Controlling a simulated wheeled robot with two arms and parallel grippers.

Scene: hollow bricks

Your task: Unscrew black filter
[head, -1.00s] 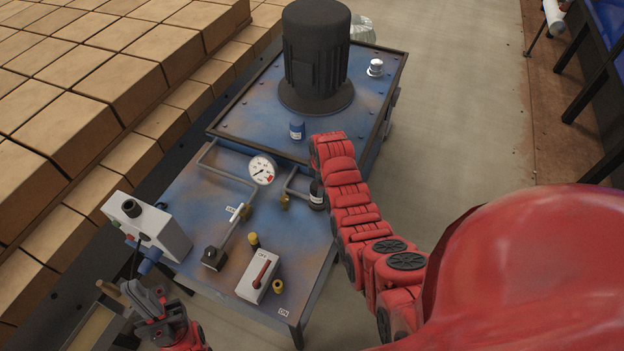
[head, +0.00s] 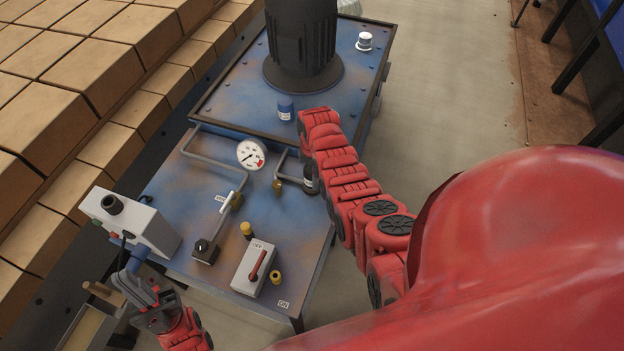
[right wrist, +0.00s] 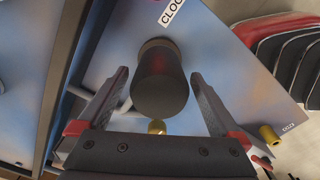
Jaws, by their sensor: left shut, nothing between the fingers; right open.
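The black filter (head: 311,179) stands on the blue machine's lower table, partly hidden behind my right arm in the head view. In the right wrist view it is a dark cylinder (right wrist: 160,85) with a paler ring at its far end. My right gripper (right wrist: 160,76) is open, with one finger on each side of the filter and a visible gap to both. The head view hides this gripper behind my red arm.
The table carries a pressure gauge (head: 251,154), a lever valve (head: 206,250), a grey switch box (head: 253,268) and yellow caps. Stacked bricks (head: 60,150) fill the left; open floor (head: 450,110) lies right.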

